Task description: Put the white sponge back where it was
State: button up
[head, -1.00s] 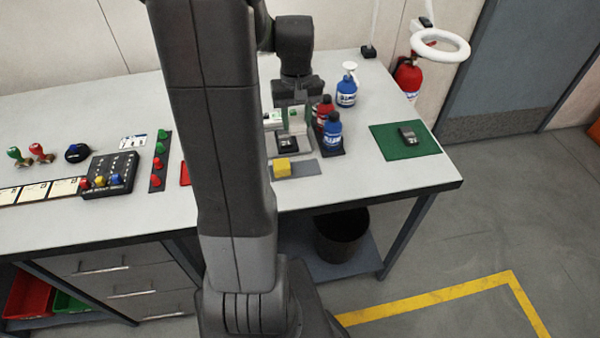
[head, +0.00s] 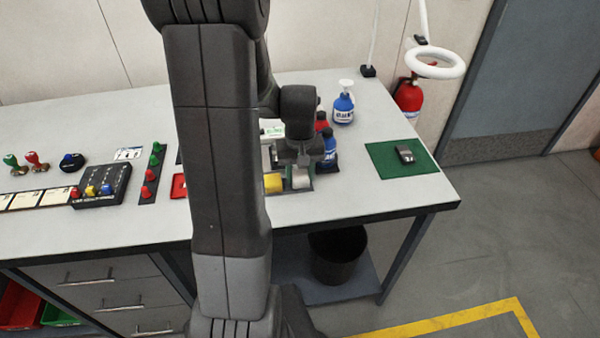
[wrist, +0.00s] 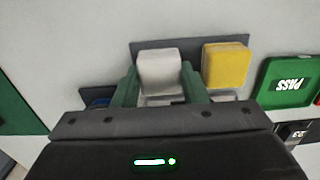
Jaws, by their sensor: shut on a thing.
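My gripper (wrist: 159,75) is shut on the white sponge (wrist: 160,68), with one green finger on each side of it. In the head view the white sponge (head: 302,179) shows just below my gripper (head: 300,165), over the dark grey mat (wrist: 192,43). I cannot tell whether it touches the mat. The yellow sponge (head: 273,183) sits on the same mat beside it, to the right in the wrist view (wrist: 226,66), with a small gap between the two. My arm hides part of the mat in the head view.
Red and blue bottles (head: 327,150) stand close behind my gripper. A blue spray bottle (head: 343,108) stands further back. A green mat (head: 388,165) with a dark device lies at the right. A green PASS tray (wrist: 270,92) is beside the yellow sponge. The table's front strip is clear.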

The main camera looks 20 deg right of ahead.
aim_at(300, 175)
jog(key=shift+f, duration=0.1)
jog(key=shift+f, duration=0.1)
jog(key=o, duration=0.9)
jog(key=shift+o, duration=0.2)
notch_tip(300, 175, up, 12)
